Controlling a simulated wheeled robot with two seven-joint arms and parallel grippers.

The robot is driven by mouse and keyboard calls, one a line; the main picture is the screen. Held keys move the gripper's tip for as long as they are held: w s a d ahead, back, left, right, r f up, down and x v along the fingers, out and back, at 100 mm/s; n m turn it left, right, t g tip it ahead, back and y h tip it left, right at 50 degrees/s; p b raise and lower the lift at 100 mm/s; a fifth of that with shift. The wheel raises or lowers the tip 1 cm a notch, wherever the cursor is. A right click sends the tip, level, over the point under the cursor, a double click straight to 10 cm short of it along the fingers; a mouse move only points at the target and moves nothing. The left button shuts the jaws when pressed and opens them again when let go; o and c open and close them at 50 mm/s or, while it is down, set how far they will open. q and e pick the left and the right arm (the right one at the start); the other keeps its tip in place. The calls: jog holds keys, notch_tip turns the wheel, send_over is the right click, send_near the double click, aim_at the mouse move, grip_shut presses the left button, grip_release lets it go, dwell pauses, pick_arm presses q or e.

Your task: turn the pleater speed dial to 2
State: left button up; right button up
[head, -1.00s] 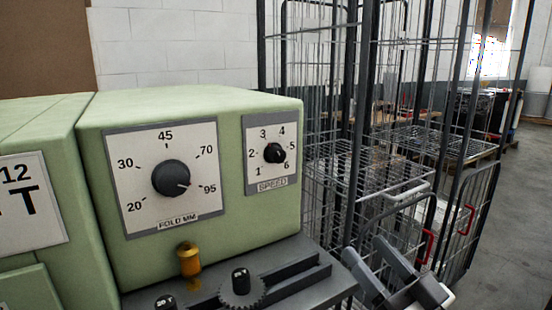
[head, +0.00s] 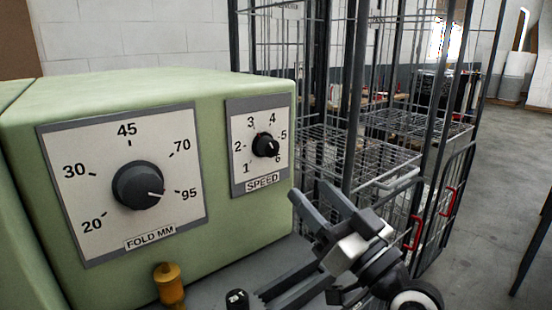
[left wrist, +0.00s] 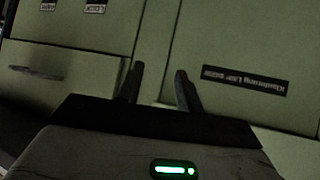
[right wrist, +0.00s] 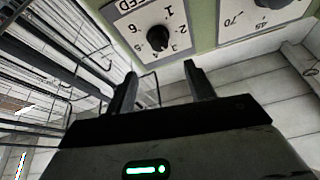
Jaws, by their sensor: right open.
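The black speed dial (head: 265,144) sits on a white plate marked 1 to 6 and SPEED (head: 262,182), on the green machine's front. Its pointer seems to face the lower right, near 6. The dial also shows upside down in the right wrist view (right wrist: 157,38), beyond the fingertips. My right gripper (head: 312,198) is open and empty, below and right of the dial, apart from it. Its two fingers also show in the right wrist view (right wrist: 160,72). My left gripper (left wrist: 158,75) is open and empty before green panels; it is outside the head view.
A larger fold dial (head: 138,185) points near 95, left of the speed dial. A brass knob (head: 169,284) and a dark peg (head: 237,299) stand on the ledge below. Wire cage trolleys (head: 350,130) stand right of the machine. Grey floor (head: 490,200) is open farther right.

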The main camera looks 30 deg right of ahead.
aim_at(273, 150)
jog(key=b+x, duration=0.3)
jog(key=x, duration=0.7)
jog(key=shift+w+d+r, duration=0.1)
jog(key=shift+w+r, duration=0.05)
jog(key=shift+w, duration=0.45)
jog(key=shift+w+r, duration=0.1)
jog(key=shift+w, duration=0.05)
pick_arm(q)
jog(key=shift+w+d+f, duration=0.3)
jog(key=shift+d+f, duration=0.05)
jog(key=shift+f, duration=0.35)
pick_arm(e)
jog(key=c, duration=1)
